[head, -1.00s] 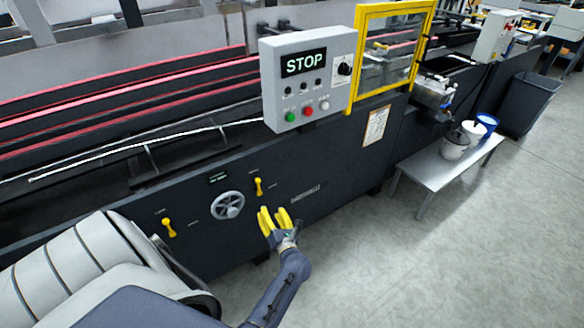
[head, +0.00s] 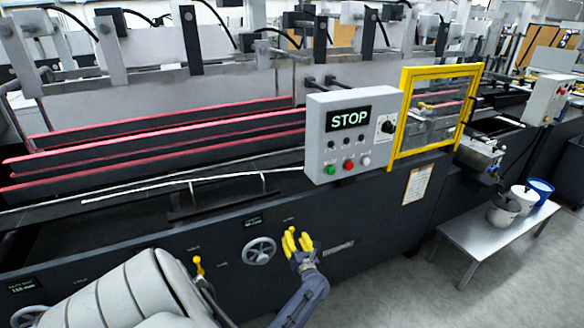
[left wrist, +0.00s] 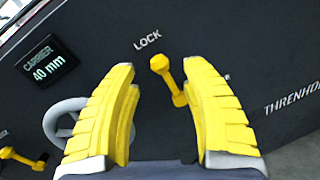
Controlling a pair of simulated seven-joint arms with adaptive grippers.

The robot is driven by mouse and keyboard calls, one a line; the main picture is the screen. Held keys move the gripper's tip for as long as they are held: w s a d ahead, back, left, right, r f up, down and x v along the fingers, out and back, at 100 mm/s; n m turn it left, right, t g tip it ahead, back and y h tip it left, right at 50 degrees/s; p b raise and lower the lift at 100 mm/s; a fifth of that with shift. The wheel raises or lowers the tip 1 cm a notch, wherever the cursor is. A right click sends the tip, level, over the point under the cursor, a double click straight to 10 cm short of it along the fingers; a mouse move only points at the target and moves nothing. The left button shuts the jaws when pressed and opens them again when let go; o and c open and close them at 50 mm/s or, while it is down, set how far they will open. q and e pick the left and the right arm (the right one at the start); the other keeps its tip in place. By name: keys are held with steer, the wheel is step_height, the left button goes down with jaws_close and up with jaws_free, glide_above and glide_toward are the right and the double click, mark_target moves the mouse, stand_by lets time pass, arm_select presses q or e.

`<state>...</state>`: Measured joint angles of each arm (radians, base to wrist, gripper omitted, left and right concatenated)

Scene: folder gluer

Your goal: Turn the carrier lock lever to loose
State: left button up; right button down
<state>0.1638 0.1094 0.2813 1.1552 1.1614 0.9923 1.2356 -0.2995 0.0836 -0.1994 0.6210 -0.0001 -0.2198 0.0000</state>
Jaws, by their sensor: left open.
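The yellow carrier lock lever (left wrist: 169,82) shows in the left wrist view on the dark machine panel. It is tilted, its upper end close under the word LOCK and its lower end down to the right. My left gripper (left wrist: 160,68) is open, with its yellow fingers on either side of the lever in that view; no contact shows. The right finger covers most of another label. In the head view my left gripper (head: 297,238) is in front of the panel and hides the lever. My right gripper is not in view.
A carrier display (left wrist: 48,62) reads 40 mm above a grey handwheel (head: 259,251). Another yellow lever (head: 199,267) is to the left. The STOP control box (head: 350,135) stands above the panel. A small table (head: 490,240) with pots is at right.

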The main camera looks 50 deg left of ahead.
mark_target(292, 229)
arm_select(q)
steer(key=shift+x, duration=2.45)
steer(key=shift+c, duration=0.6)
jaws_close()
